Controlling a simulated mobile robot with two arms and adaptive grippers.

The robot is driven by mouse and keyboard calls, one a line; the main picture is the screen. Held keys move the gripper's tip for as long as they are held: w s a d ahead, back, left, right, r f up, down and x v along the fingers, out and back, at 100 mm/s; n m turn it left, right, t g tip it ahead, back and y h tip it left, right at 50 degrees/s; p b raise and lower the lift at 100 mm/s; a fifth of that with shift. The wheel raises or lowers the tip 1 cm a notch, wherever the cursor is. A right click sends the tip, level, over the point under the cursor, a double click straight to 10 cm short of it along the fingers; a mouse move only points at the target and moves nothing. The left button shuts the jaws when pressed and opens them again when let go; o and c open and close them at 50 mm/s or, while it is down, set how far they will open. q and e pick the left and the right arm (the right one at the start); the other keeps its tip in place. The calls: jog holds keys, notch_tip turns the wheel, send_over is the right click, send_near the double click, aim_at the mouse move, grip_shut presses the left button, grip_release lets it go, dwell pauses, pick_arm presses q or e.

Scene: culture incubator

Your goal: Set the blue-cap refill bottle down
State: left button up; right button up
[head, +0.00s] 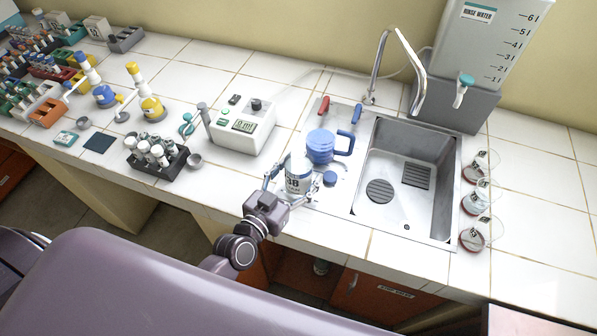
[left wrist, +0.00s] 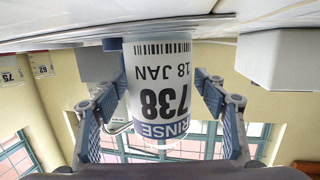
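The refill bottle (head: 298,180) is white, with a blue band and a label reading 738. It is upright at the front of the counter, left of the sink. My left gripper (head: 293,185) has its fingers around it, one on each side. A blue cap (head: 330,179) lies just right of the bottle. My right gripper is not in view.
A blue jug (head: 320,146) stands just behind the bottle, beside the sink (head: 408,180). A white device with a display (head: 243,126) is to the left. A tube rack (head: 158,163) is farther left. Several flasks (head: 473,235) line the sink's right side.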

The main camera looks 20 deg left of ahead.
pick_arm(q)
jog(key=shift+r, duration=0.1)
jog(key=shift+r, duration=0.15)
jog(key=b+v, duration=0.1)
jog(key=v, duration=0.4)
jog(key=b+v, duration=0.1)
jog(key=v, duration=0.4)
jog(key=shift+s+a, duration=0.1)
jog(key=shift+s, duration=0.35)
jog(key=shift+s+a, duration=0.15)
jog(key=shift+s, duration=0.4)
